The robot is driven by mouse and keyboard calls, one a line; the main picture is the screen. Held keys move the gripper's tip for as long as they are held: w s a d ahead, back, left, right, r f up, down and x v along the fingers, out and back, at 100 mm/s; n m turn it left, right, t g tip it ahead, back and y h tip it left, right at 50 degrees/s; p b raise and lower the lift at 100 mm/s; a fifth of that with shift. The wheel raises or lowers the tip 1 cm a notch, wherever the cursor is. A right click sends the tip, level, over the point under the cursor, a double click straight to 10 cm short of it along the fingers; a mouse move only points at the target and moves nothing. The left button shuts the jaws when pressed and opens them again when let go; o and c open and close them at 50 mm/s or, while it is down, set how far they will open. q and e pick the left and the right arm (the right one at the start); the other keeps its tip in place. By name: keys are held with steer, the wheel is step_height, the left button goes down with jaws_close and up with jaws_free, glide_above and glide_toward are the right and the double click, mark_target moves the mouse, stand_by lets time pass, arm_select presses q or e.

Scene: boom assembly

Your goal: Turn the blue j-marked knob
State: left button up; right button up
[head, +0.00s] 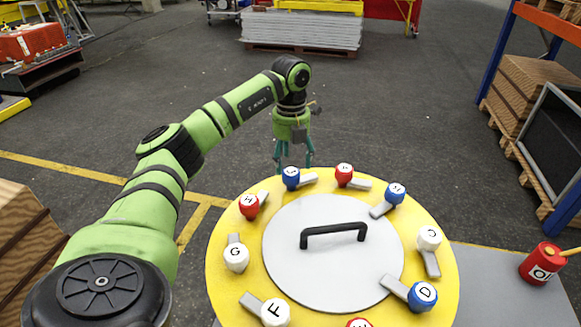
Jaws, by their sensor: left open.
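A round yellow disc (226,291) carries a ring of lettered knobs with grey levers. Three knobs are blue: one at the far edge (291,178), one at the back right (396,193) and one marked D (423,296). The letters on the first two are too small to read surely, so I cannot tell which is J. My left gripper (294,165) points down, open, just behind the far-edge blue knob. Whether it touches that knob is unclear. My right gripper is not in view.
A grey centre plate (335,275) bears a black handle (333,235). Red knobs (344,175) and white knobs (236,257) stand close between the blue ones. A red can (541,265) stands at the right.

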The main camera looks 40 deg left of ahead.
mark_target(291, 172)
arm_select(q)
step_height(291, 172, down, 3)
steer(key=shift+a+f+p, duration=0.1)
steer(key=shift+a+p, duration=0.05)
steer(key=shift+p, duration=0.2)
steer(key=shift+w+f, duration=0.1)
steer(key=shift+f, duration=0.2)
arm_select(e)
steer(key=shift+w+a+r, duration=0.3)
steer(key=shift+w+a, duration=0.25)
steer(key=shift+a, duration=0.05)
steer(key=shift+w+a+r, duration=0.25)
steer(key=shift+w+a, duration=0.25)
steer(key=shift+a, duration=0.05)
arm_select(q)
steer(key=c, duration=1.1)
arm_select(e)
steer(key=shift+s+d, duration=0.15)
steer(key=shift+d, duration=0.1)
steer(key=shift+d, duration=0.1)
